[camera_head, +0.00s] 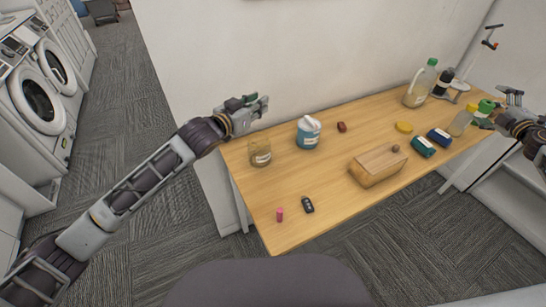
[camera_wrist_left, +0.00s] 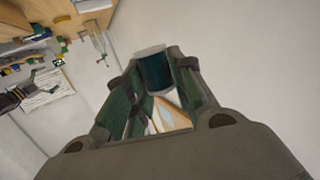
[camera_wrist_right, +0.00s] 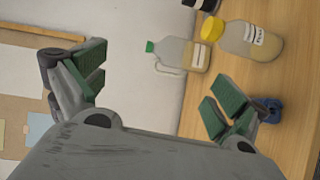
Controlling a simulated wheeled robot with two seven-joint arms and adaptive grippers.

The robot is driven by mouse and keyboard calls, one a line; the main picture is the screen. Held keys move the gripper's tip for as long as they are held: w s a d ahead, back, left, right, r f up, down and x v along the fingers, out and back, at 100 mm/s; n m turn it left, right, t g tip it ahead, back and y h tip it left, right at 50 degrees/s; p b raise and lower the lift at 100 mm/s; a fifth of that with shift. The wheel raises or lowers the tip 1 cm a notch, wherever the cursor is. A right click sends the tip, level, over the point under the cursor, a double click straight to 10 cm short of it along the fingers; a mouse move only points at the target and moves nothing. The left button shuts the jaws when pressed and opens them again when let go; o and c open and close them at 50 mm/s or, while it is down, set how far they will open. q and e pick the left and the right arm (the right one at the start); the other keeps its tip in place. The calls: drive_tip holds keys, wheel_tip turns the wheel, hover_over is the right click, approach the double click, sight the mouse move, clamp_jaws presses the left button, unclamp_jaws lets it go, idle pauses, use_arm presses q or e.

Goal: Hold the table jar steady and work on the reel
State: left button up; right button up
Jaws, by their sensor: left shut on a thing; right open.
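My left gripper (camera_head: 262,103) is raised above the table's left end, beside the wall. In the left wrist view its fingers (camera_wrist_left: 163,72) are shut on a dark teal cylinder (camera_wrist_left: 155,72) with a pale grey rim. A glass jar (camera_head: 260,153) with a white label stands upright on the table below this gripper, apart from it. My right gripper (camera_head: 512,100) is open and empty at the table's right end; in the right wrist view its fingers (camera_wrist_right: 158,92) are wide apart. A pale round item (camera_head: 459,88) beside a dark bottle may be the reel; I cannot tell.
A green-capped jug (camera_head: 420,84) and yellow-capped bottle (camera_head: 462,120) stand at the right.

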drive_tip(key=w+a+r+t+h, duration=0.1)
drive_tip(key=w+a, duration=0.2)
drive_tip(key=a, duration=0.2)
drive_tip(key=w+a+t, duration=0.1)
drive_tip(key=w+a, duration=0.2)
drive_tip(key=a, duration=0.3)
drive_tip(key=n+y, duration=0.7)
drive_tip(key=n, duration=0.9)
hover_over(268, 153)
drive_tip(key=w+d, duration=0.3)
drive_tip(key=d, duration=0.7)
drive_tip(key=w+d, duration=0.3)
drive_tip(key=d, duration=0.6)
wheel_tip(268, 153, down, 10)
drive_tip(key=s+a+f+n+g+y, duration=0.1)
drive_tip(key=s+a+f+n+y, duration=0.1)
drive_tip(key=a+n, duration=0.2)
drive_tip(key=s+a+f+n+g+y, duration=0.2)
drive_tip(key=s+a+n+y, duration=0.1)
drive_tip(key=a, duration=0.4)
drive_tip(key=s+a+f+n+g+y, duration=0.1)
drive_tip(key=s+a+f+n+y, duration=0.1)
drive_tip(key=a+n, duration=0.3)
drive_tip(key=shift+s+a+f+g+y, duration=0.35)
drive_tip(key=shift+a+f+g+y, duration=0.1)
drive_tip(key=shift+y, duration=0.25)
drive_tip(key=shift+s+a+f+n, duration=0.2)
drive_tip(key=shift+s+a+n, duration=0.05)
drive_tip(key=shift+a+n, duration=0.05)
